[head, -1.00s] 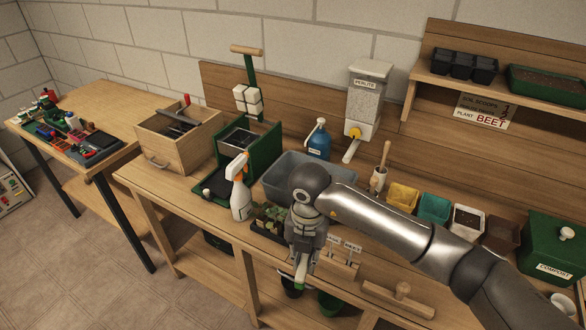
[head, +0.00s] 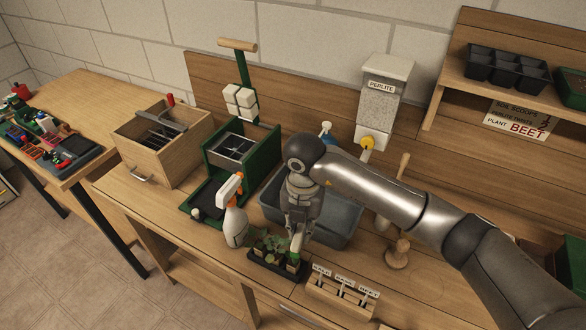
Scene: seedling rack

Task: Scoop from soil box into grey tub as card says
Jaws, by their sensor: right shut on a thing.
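The grey tub (head: 345,222) stands mid-bench, its middle covered by my right arm. My right gripper (head: 297,240) points down in front of the tub, at the right end of the black seedling tray (head: 262,262). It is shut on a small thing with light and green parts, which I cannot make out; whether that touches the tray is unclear. The card (head: 518,120) under the shelf reads soil scoops and plant beet; its number is unclear. Only a green edge of the compost box (head: 568,258) shows at the right. My left gripper is out of view.
A spray bottle (head: 235,220) stands left of the seedling tray. A rack of labels (head: 343,292) is at the front edge. A wooden tamper (head: 397,254) stands right of the tub. The perlite dispenser (head: 383,100), green press (head: 241,150) and wooden drawer box (head: 155,145) are behind or left.

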